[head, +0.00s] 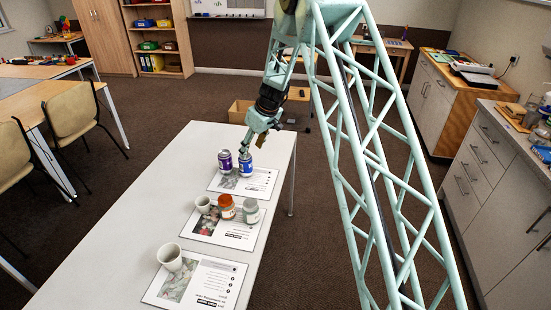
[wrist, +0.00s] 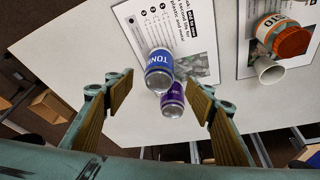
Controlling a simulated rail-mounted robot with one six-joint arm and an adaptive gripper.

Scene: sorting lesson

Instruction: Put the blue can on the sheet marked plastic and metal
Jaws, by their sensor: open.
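The blue can (head: 245,164) stands upright on the farthest sheet (head: 262,185), at the far end of the long table. In the wrist view this sheet (wrist: 190,28) reads "plastic and metal", and the blue can (wrist: 159,66) is at its photo side. A purple can (head: 225,161) stands close beside the blue can; in the wrist view the purple can (wrist: 172,101) partly overlaps it. My gripper (head: 254,147) is above and just beyond the cans. In the wrist view my gripper (wrist: 160,100) is open and empty, with the cans showing between its fingers.
A larger white cup (head: 170,257) stands on the nearest sheet (head: 205,285). The left part of the table (head: 150,195) is clear.

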